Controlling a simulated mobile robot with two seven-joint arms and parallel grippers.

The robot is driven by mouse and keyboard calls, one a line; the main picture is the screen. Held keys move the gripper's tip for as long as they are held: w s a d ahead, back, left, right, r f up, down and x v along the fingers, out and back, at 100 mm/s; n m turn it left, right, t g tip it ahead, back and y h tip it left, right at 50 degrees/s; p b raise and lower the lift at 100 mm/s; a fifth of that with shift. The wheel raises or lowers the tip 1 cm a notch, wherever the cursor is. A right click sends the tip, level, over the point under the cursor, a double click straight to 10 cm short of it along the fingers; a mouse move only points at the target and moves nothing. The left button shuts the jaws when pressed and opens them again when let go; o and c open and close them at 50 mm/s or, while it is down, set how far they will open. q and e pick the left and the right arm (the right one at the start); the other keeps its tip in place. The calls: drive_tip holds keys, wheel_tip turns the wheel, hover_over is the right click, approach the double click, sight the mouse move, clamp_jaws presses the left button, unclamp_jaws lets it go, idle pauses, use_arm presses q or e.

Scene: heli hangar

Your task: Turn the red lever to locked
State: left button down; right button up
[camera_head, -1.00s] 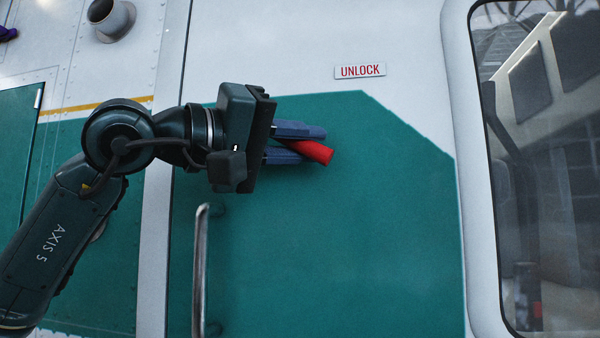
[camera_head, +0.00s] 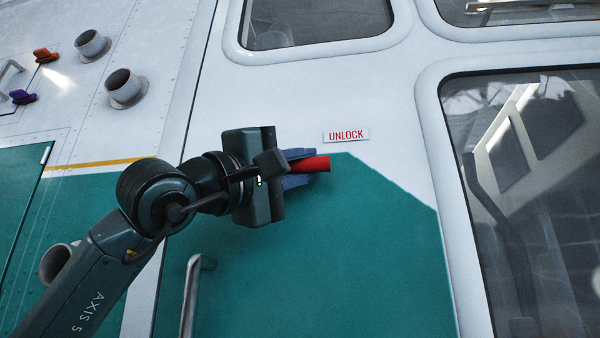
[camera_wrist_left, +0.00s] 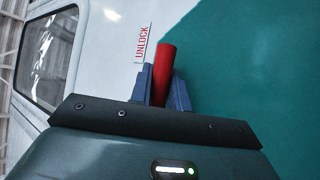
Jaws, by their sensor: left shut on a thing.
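The red lever (camera_head: 316,164) is on the white and green helicopter door, and its tip sticks out to the right past my left gripper's blue fingers. My left gripper (camera_head: 302,168) is shut on the lever. The lever points right and very slightly up in the head view. In the left wrist view the red lever (camera_wrist_left: 164,75) stands between the two fingers (camera_wrist_left: 162,90). The UNLOCK label (camera_head: 346,135) is just above and right of the lever tip. The lever's base is hidden behind my gripper. My right gripper is not in view.
A metal grab handle (camera_head: 190,295) stands on the door below my gripper. A large window (camera_head: 540,190) is at the right. The green panel to the right is clear.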

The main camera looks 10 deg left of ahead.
use_arm(q)
drive_tip(key=shift+a+r, duration=0.15)
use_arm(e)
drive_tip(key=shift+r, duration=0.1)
use_arm(q)
drive_tip(key=c, duration=1.7)
unclamp_jaws()
drive_tip(key=shift+o, duration=0.5)
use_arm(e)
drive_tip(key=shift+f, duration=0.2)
